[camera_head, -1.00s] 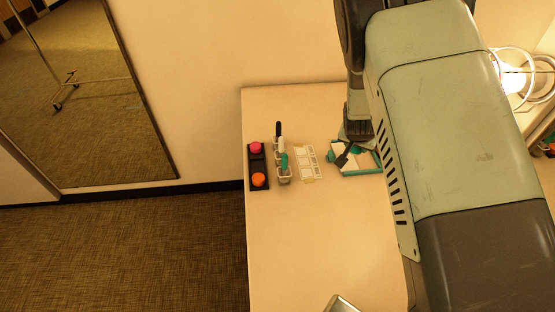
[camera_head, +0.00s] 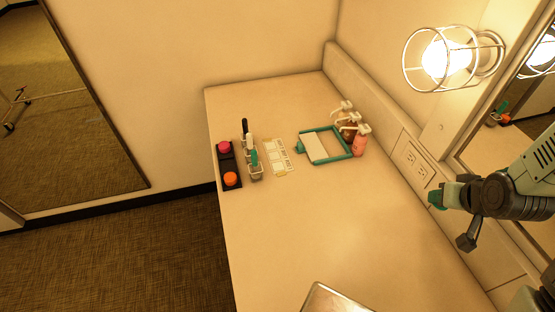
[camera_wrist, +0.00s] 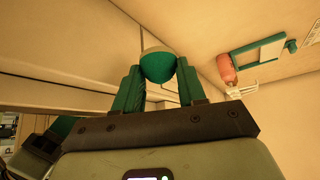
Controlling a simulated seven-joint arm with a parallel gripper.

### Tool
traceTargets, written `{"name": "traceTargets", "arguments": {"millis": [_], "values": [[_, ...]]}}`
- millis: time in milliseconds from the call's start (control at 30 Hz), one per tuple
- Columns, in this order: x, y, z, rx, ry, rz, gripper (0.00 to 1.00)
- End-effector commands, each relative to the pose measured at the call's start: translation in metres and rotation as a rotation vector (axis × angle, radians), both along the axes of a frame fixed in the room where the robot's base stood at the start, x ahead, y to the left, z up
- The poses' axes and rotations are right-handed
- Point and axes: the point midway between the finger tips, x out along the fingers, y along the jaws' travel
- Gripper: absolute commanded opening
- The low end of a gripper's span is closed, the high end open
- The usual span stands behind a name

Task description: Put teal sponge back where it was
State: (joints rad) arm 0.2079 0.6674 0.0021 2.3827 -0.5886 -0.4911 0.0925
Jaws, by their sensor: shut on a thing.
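My gripper (camera_wrist: 158,80) is shut on the teal sponge (camera_wrist: 157,64), a rounded piece between its two green fingers in the wrist view. In the head view the gripper (camera_head: 447,196) is at the right, near the wall side of the counter, with a small green end showing at its tip. I cannot clearly tell sponge from fingers there. A black tray (camera_head: 227,163) lies at the counter's left edge. It holds a pink sponge (camera_head: 223,147) at the far end and an orange sponge (camera_head: 231,179) at the near end, with a bare dark space between them.
A wire holder (camera_head: 256,174) with upright tools stands right of the tray. A pale card (camera_head: 276,158) and a teal-framed board (camera_head: 326,146) follow, then pump bottles (camera_head: 360,142). A metallic object (camera_head: 333,299) lies at the front. A caged lamp (camera_head: 447,60) hangs right.

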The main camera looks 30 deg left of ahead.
Motion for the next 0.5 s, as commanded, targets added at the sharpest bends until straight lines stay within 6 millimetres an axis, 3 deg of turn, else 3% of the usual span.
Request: {"name": "traceTargets", "arguments": {"millis": [500], "values": [[0.006,0.021,0.127,-0.001,-0.009,-0.200,0.02]]}}
